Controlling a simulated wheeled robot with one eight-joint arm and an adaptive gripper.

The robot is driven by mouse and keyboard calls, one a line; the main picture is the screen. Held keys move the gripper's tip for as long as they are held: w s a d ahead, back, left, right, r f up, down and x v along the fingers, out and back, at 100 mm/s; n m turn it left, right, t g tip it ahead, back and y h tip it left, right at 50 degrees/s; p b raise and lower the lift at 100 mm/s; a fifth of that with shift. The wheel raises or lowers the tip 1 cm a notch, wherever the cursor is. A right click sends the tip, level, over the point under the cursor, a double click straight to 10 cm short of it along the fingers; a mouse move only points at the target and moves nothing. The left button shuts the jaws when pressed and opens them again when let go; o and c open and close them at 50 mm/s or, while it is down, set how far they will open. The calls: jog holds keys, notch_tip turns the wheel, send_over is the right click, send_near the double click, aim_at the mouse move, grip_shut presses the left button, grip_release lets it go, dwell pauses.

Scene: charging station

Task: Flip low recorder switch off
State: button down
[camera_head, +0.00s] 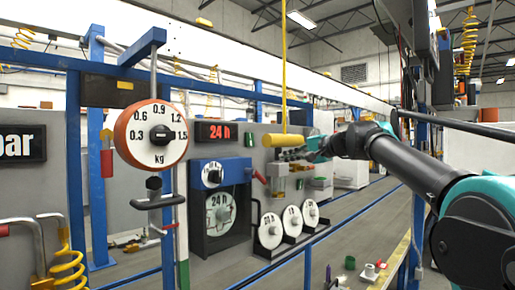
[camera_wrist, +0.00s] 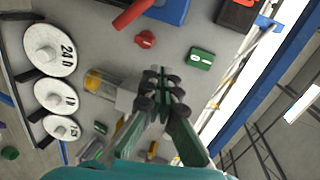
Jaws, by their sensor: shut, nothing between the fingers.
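My gripper (camera_head: 285,154) is shut and empty, with its fingertips just below a yellow cylinder in the head view. In the wrist view its closed fingers (camera_wrist: 162,78) point at the grey panel, beside a glass with yellow content. A green switch marked 0 and a dash (camera_wrist: 200,58) is on the panel, above and right of the fingertips. A smaller green switch (camera_wrist: 100,128) is lower left of the fingers, and a green piece (camera_head: 318,183) shows below my gripper in the head view. I cannot tell which is the low recorder switch. My gripper appears apart from both switches.
The yellow cylinder (camera_head: 282,140) hangs on a yellow pole. The glass (camera_wrist: 101,84) and a red knob (camera_wrist: 145,39) are nearby.

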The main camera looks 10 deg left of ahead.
jog(key=shift+m+t+y, duration=0.4)
jog(key=r, duration=0.5)
jog(key=shift+w+r, duration=0.2)
jog(key=shift+w, duration=0.05)
jog(key=shift+a, duration=0.1)
send_near(248, 148)
jog(key=x, duration=0.5)
jog(key=shift+w+r, duration=0.1)
jog(key=shift+r, duration=0.1)
jog(key=shift+w+a+f, duration=0.25)
jog(key=shift+w+a, duration=0.1)
jog(key=shift+a, duration=0.05)
jog(key=shift+d, duration=0.1)
